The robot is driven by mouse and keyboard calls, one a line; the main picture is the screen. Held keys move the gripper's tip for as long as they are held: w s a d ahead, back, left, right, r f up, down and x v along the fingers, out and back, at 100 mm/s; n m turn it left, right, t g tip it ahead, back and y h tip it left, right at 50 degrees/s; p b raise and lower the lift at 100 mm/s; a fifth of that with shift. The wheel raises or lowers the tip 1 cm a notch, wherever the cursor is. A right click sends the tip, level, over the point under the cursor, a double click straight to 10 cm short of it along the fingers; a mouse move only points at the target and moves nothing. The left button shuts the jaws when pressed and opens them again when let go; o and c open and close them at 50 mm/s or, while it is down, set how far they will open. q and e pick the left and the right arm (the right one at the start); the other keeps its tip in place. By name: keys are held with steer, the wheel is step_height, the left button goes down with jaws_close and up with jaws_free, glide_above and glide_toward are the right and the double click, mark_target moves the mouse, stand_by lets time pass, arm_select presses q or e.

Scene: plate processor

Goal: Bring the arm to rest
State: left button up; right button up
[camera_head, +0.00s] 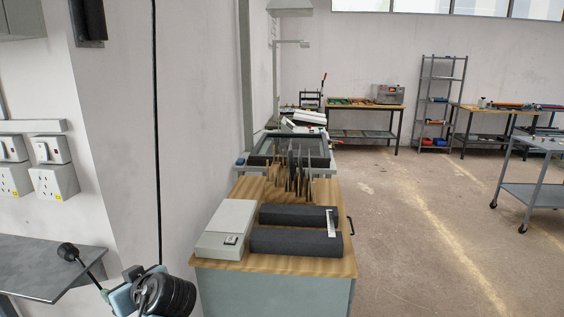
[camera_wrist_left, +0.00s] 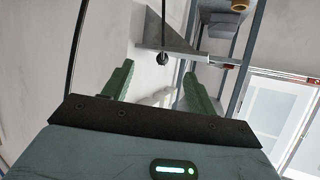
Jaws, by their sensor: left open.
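My left gripper (camera_wrist_left: 157,78) shows in the left wrist view with its two green fingers apart and nothing between them. In the head view only a teal and black part of my left arm (camera_head: 160,295) shows at the bottom left edge, beside the wall corner and left of the wooden-topped cabinet. The fingers cannot be made out clearly there. My right gripper is in neither view.
A wooden-topped cabinet (camera_head: 290,267) carries a pale box (camera_head: 227,225), two dark rolls (camera_head: 290,240) and a rack of upright plates (camera_head: 290,175). A grey shelf (camera_head: 40,268) juts out at the left.

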arm_select(q)
steer(key=s+d+f+m+t+h, duration=0.1)
steer(key=s+d+f+m+h, duration=0.15)
steer(key=f, duration=0.55)
steer(key=s+d+f+m+h, duration=0.2)
steer(key=s+f+m+h, duration=0.15)
steer(key=f, duration=0.45)
steer(key=s+d+f+m+t+h, duration=0.15)
steer(key=s+f+m, duration=0.25)
steer(key=f, duration=0.4)
steer(key=s+d+f+m+h, duration=0.1)
steer(key=s+d+f+h, duration=0.1)
steer(key=s, duration=0.8)
steer(key=s+d+f+m+h, duration=0.2)
steer(key=s+d+f+h, duration=0.1)
steer(key=s, duration=0.6)
step_height(320, 180, down, 2)
steer(key=shift+s+d+f+h, duration=0.2)
steer(key=shift+s+d+h, duration=0.2)
steer(key=shift+d, duration=0.25)
steer(key=shift+o, duration=0.4)
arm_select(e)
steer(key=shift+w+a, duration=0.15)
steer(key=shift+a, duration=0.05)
